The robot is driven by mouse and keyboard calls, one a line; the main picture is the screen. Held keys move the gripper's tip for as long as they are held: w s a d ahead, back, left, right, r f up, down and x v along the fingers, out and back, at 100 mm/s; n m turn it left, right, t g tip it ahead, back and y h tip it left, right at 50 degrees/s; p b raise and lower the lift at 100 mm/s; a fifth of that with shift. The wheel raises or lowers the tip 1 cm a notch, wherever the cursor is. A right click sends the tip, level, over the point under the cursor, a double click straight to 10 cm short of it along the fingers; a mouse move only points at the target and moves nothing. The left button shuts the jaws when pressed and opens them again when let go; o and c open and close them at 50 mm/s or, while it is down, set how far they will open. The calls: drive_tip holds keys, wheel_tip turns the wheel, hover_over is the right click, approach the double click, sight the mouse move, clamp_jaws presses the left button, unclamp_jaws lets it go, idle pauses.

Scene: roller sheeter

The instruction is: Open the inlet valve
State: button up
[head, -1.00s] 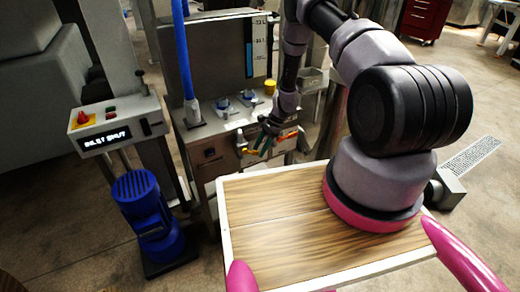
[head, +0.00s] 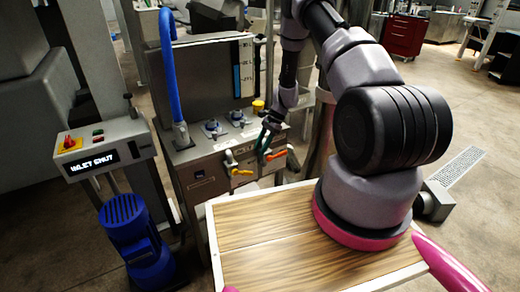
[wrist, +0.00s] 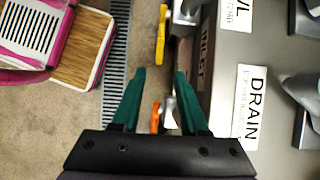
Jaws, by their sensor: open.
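Two lever valves stick out of the machine's front panel. One has a yellow handle (head: 241,172), the other an orange handle (head: 275,154) to its right. In the wrist view the yellow handle (wrist: 161,35) is beyond my fingertips, beside a dark face with a label that seems to read INLET (wrist: 206,48). The orange handle (wrist: 155,117) shows between my fingers, near a DRAIN label (wrist: 250,108). My gripper (head: 264,146) has green fingers, apart and empty, close to the panel between the handles; the gripper (wrist: 158,78) touches neither as far as I can tell. The display (head: 94,163) reads INLET SHUT.
A blue motor (head: 135,235) stands at the left. My wooden deck is in front.

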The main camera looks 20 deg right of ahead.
sight(249, 172)
drive_tip(key=shift+w+d+r, duration=0.15)
drive_tip(key=shift+d+r, duration=0.15)
drive_tip(key=shift+r, duration=0.2)
drive_tip(key=c, duration=0.5)
drive_tip(key=v, duration=0.3)
drive_tip(key=shift+d+r, duration=0.3)
drive_tip(key=shift+d, duration=0.05)
clamp_jaws()
drive_tip(key=x, duration=1.4)
drive_tip(key=shift+f, duration=0.15)
